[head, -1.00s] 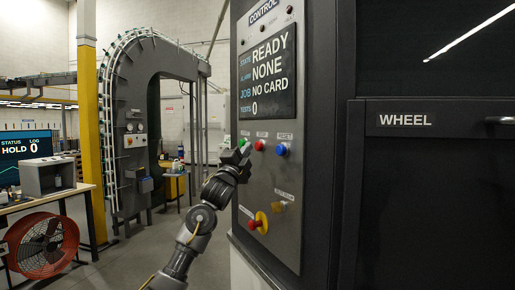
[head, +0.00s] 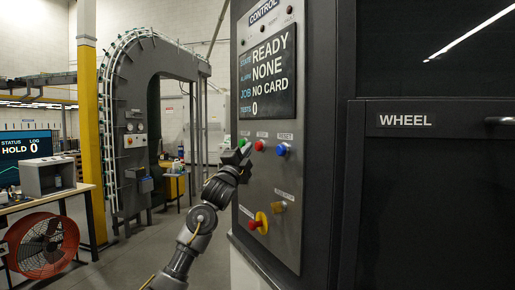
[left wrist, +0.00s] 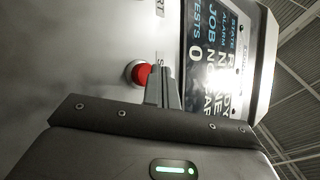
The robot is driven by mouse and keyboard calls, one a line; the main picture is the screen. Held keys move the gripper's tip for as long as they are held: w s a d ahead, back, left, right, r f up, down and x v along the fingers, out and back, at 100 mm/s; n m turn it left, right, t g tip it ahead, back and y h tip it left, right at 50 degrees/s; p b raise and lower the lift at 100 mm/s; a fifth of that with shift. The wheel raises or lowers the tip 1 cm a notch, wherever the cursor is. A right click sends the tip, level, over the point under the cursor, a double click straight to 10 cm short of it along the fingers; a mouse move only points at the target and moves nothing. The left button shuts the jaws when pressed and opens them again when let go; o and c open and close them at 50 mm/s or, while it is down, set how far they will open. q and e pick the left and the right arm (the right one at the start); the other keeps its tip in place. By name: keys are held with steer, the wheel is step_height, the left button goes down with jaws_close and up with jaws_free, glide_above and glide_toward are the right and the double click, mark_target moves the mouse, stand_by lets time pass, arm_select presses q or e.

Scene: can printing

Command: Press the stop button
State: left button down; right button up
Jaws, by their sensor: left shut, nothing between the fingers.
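The control panel (head: 284,185) has a row of buttons under its screen. The red stop button (head: 260,145) sits in the middle of that row, between a green button (head: 244,142) and a blue reset button (head: 282,149). My left gripper (head: 246,150) is shut and empty, its tips close to the panel by the green and red buttons. In the left wrist view the red button (left wrist: 142,74) shows just left of the shut fingers (left wrist: 162,85). I cannot tell whether the tips touch the panel. My right gripper is not in view.
The panel screen (head: 268,75) reads READY, NONE, NO CARD, 0. A dark cabinet door marked WHEEL (head: 430,190) is at right. A red fan (head: 42,246) stands at left.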

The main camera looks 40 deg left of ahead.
arm_select(q)
steer(key=shift+w+d, duration=0.15)
steer(key=shift+w, duration=0.1)
steer(key=shift+w+d+p, duration=0.3)
steer(key=shift+w+d, duration=0.1)
steer(key=shift+w, duration=0.45)
stand_by(1.2)
steer(key=shift+s, duration=0.1)
steer(key=shift+s+a+b, duration=0.15)
steer(key=shift+s+a, duration=0.15)
steer(key=shift+s, duration=0.25)
steer(key=shift+s+a+b, duration=0.15)
steer(key=shift+s+a, duration=0.1)
steer(key=shift+s, duration=0.3)
steer(key=s, duration=0.1)
steer(key=s+a, duration=0.1)
steer(key=s, duration=0.1)
steer(key=s+a+b, duration=0.1)
steer(key=shift+s+a, duration=0.1)
steer(key=shift+s, duration=0.15)
stand_by(0.7)
